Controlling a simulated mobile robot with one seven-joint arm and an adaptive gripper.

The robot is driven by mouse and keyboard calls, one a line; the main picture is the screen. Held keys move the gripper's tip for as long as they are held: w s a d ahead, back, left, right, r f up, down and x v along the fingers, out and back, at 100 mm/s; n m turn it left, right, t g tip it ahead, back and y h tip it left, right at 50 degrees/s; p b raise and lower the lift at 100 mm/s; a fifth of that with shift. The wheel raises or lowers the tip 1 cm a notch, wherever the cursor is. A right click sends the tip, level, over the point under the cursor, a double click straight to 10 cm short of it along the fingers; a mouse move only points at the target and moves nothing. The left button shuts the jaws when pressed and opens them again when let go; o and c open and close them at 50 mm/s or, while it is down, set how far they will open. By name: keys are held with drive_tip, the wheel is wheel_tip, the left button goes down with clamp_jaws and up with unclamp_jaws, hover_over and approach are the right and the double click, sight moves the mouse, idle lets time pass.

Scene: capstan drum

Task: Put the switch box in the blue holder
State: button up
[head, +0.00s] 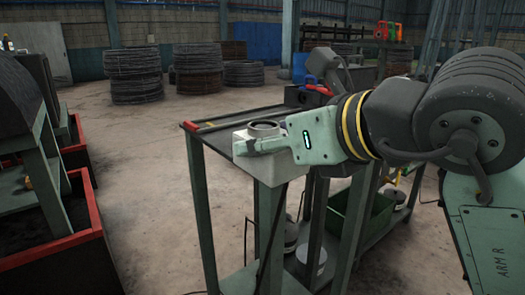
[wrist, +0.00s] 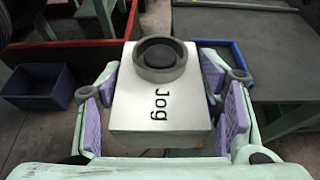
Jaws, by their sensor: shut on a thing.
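The switch box (head: 272,172) is a pale grey-white block with a round collar on top. In the wrist view the switch box (wrist: 157,112) shows the word "Jog" and a dark round button inside a grey ring. My gripper (head: 262,146) is shut on it, and purple finger pads flank it on both sides in the wrist view. A blue rim (wrist: 238,54), which looks like the blue holder, shows behind the box to the right. The box hides much of it, and I cannot make the holder out in the head view.
A red-edged metal bench (head: 222,121) stands beneath and behind my gripper, with a vice-like tool (head: 312,88) farther back. A red-rimmed bin (head: 85,220) stands at the left. A dark blue bin (wrist: 42,90) sits on the floor. Open floor (head: 140,190) lies left of the bench.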

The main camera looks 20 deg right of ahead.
drive_tip(key=shift+w+r, duration=0.15)
drive_tip(key=shift+w, duration=0.15)
drive_tip(key=w+d+p, duration=0.1)
drive_tip(key=w+d, duration=0.1)
drive_tip(key=w, duration=0.2)
drive_tip(key=w+d+f+p, duration=0.1)
drive_tip(key=w+d, duration=0.1)
drive_tip(key=w, duration=0.3)
drive_tip(key=w+d+p, duration=0.2)
drive_tip(key=w, duration=0.3)
drive_tip(key=shift+f, duration=0.2)
drive_tip(key=shift+w+f, duration=0.1)
drive_tip(key=shift+f, duration=0.05)
wheel_tip(320, 180, down, 3)
drive_tip(key=shift+f+p, duration=0.15)
drive_tip(key=shift+p, duration=0.25)
drive_tip(key=shift+f+b, duration=0.3)
drive_tip(key=shift+b, duration=0.05)
drive_tip(key=o, duration=1.7)
drive_tip(key=shift+r, duration=0.1)
